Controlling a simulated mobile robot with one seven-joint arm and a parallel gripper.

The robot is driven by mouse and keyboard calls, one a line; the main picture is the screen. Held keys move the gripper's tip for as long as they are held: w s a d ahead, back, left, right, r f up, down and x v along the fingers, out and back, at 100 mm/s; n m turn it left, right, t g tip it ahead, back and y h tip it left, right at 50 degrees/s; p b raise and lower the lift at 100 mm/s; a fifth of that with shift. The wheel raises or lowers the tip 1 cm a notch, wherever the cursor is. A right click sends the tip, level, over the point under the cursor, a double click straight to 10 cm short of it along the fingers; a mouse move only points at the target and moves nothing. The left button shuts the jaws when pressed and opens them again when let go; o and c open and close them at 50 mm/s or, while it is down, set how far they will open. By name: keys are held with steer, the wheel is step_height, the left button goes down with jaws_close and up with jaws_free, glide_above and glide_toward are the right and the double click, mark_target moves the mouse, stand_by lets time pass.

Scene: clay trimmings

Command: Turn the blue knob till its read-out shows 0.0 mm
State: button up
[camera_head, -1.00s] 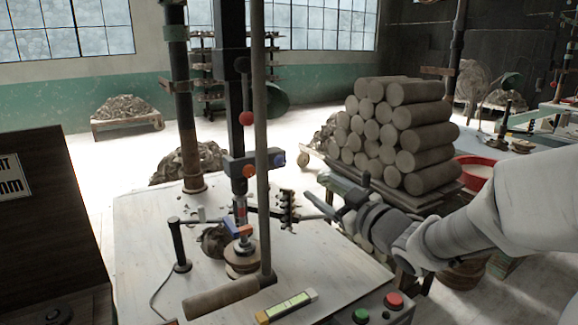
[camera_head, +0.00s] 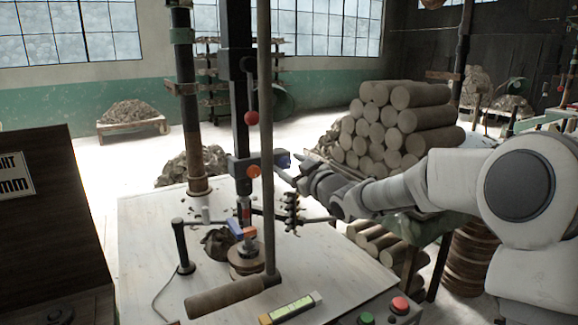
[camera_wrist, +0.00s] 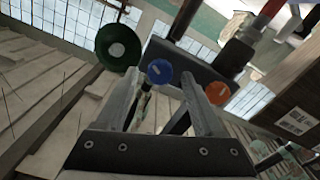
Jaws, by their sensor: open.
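The blue knob (camera_head: 283,160) sits on the right side of the dark block on the press column, beside the orange knob (camera_head: 253,171). In the wrist view the round blue face of the knob (camera_wrist: 159,71) shows between my fingertips, with the orange knob (camera_wrist: 217,93) just right of my right finger. My gripper (camera_head: 290,171) is open and close to the blue knob, reaching in from the right. It also shows in the wrist view (camera_wrist: 160,88). I cannot tell whether the fingers touch the knob. No legible read-out figure shows.
A thin upright post (camera_head: 266,130) and a lever with a red ball (camera_head: 251,118) stand close by the column. A small rack of dark clips (camera_head: 292,212) is below my gripper. Stacked clay logs (camera_head: 392,125) stand behind the arm. The tabletop's (camera_head: 150,225) left part is mostly bare.

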steer(key=shift+w+a, duration=0.15)
steer(key=shift+w, duration=0.1)
jaws_close()
steer(key=shift+m, duration=0.3)
steer(key=m+p, duration=0.4)
steer(key=m, duration=0.1)
steer(key=shift+r, duration=0.15)
steer(key=shift+m+p, duration=1)
steer(key=shift+m, duration=1.2)
steer(key=shift+f, duration=0.2)
